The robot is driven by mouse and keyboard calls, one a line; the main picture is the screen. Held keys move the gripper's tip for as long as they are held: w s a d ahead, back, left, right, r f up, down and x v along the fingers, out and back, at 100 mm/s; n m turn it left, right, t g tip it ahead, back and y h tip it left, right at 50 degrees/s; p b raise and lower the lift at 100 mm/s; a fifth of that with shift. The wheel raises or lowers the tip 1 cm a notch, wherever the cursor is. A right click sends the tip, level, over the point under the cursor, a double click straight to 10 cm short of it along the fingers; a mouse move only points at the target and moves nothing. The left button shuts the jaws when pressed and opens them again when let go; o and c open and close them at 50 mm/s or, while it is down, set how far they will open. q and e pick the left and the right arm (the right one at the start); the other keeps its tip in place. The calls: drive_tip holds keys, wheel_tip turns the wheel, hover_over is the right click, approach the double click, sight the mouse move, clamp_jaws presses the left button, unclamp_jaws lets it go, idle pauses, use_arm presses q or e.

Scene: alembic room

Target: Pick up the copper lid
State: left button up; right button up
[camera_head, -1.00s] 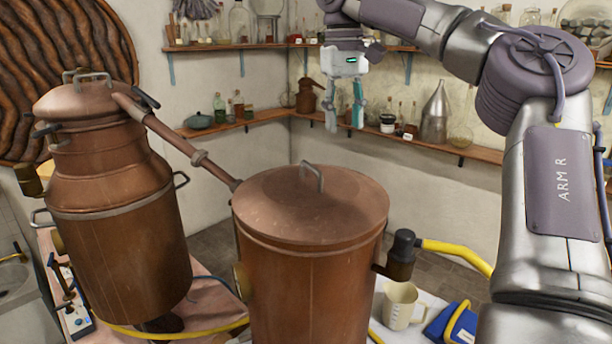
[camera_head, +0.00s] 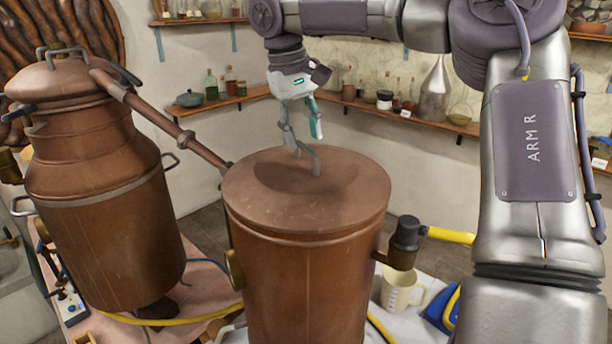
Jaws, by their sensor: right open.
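The copper lid (camera_head: 270,205) is a wide, shallow disc that sits on the round copper vessel (camera_head: 305,285) in the middle of the head view. My left gripper is not in view.
A taller copper still (camera_head: 95,200) stands at the left, its pipe (camera_head: 165,120) running down toward the vessel. A dark fitting with a yellow hose (camera_head: 448,235) juts from the vessel's right. A beige jug (camera_head: 398,293) stands below it. Shelves with bottles line the wall behind.

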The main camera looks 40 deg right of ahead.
sight(306, 147)
drive_tip(key=shift+s+f+p, duration=0.25)
drive_tip(key=shift+f+p, duration=0.1)
drive_tip(key=shift+f, duration=0.2)
drive_tip(key=shift+s+f+p, duration=0.2)
drive_tip(key=shift+f+p, duration=0.1)
drive_tip(key=shift+f, duration=0.2)
drive_tip(key=shift+d+f, duration=0.25)
drive_tip(key=shift+f, duration=0.6)
drive_tip(key=shift+w+d+f, duration=0.15)
drive_tip(key=shift+f, duration=0.05)
drive_tip(key=shift+a+r, duration=0.1)
drive_tip(key=shift+a, duration=0.1)
clamp_jaws()
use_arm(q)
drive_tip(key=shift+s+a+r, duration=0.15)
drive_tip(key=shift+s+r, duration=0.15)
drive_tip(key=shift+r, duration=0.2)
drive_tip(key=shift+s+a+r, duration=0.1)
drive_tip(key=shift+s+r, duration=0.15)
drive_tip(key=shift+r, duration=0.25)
